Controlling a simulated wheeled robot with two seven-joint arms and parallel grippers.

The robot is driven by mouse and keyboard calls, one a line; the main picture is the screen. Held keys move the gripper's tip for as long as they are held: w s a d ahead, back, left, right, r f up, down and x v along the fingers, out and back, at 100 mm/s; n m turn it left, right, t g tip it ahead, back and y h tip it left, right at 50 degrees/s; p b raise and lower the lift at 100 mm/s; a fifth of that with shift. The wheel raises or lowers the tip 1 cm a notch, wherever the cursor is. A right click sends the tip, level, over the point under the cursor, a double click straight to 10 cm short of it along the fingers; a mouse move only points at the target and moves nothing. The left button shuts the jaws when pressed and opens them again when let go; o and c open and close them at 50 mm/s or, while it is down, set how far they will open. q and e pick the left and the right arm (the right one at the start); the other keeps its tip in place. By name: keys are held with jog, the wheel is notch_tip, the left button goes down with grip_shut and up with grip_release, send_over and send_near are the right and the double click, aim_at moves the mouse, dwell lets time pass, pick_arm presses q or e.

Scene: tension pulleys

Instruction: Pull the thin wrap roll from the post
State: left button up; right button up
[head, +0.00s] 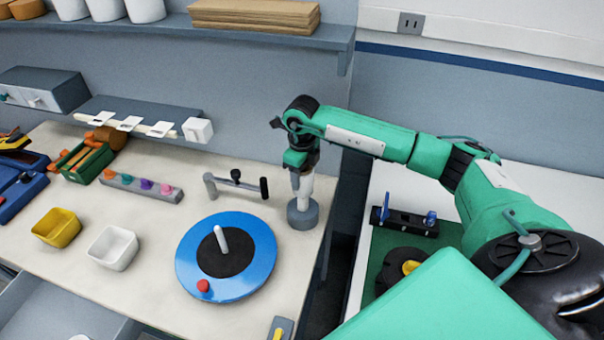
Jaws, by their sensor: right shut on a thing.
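My right gripper (301,164) points down over the back right corner of the light worktop. It is shut on the upper end of a slim whitish upright piece, which I take to be the thin wrap roll (304,188). The roll stands about upright over a round grey base (303,216). The post inside it is hidden, and I cannot tell whether the roll is clear of the base. My left gripper is not in view.
A blue disc (256,256) with a black centre, white peg and red knob lies left of the base. A grey handle-like bracket (236,184) stands close behind. White (113,247) and yellow (57,228) bins sit left. A shelf (200,34) runs above. A gap separates the right-hand table.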

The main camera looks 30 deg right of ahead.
dwell(0.3)
jog(key=shift+r, duration=0.15)
jog(key=shift+r+p, duration=0.45)
jog(key=shift+r, duration=1.2)
jog(key=shift+r+p, duration=0.55)
jog(key=shift+r, duration=0.7)
notch_tip(320, 180, up, 4)
jog(key=shift+p, duration=0.8)
jog(key=shift+f, duration=0.1)
